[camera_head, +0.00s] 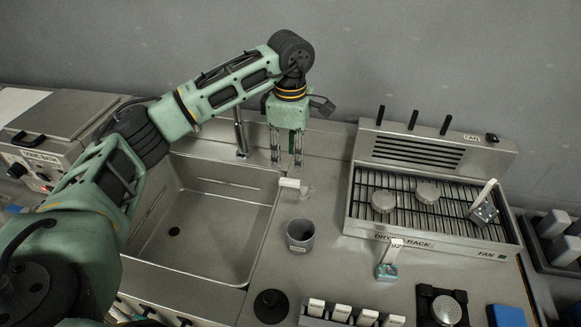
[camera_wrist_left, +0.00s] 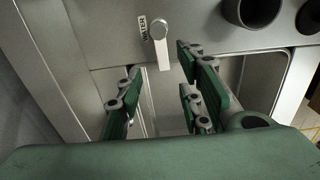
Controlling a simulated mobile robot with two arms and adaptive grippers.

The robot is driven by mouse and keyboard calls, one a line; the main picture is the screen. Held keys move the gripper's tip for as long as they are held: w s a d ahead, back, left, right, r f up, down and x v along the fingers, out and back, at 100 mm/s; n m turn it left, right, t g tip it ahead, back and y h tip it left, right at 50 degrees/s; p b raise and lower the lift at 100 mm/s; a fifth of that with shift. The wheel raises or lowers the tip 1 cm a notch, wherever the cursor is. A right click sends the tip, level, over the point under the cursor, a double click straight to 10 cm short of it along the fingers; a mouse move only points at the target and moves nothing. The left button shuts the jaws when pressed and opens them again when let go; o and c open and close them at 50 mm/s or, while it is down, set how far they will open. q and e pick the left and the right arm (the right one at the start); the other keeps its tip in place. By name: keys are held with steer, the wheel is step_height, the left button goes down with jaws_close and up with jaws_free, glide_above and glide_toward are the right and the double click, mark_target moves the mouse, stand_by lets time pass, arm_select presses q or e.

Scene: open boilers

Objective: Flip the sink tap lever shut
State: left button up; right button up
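The sink tap lever (camera_head: 290,184) is a small white bar on the counter by the sink's right rim, pointing left toward the basin. In the left wrist view the lever (camera_wrist_left: 163,52) extends from a round pivot beside a WATER label (camera_wrist_left: 143,28). My left gripper (camera_head: 286,160) points down behind the lever in the head view, its fingers apart and empty. In the wrist view the left gripper (camera_wrist_left: 163,85) has the lever's tip ahead of and between its spread fingers; no contact shows. The tap spout (camera_head: 240,135) stands at the sink's back edge. My right gripper is not in view.
The steel sink basin (camera_head: 200,222) is empty. A grey cup (camera_head: 300,235) stands on the counter in front of the lever. A drying rack (camera_head: 430,205) with several items is to the right. A sonic bath (camera_head: 45,150) is at left. The wall rises behind.

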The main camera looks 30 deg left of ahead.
arm_select(q)
step_height(320, 180, up, 4)
steer(key=shift+r, duration=0.1)
stand_by(0.5)
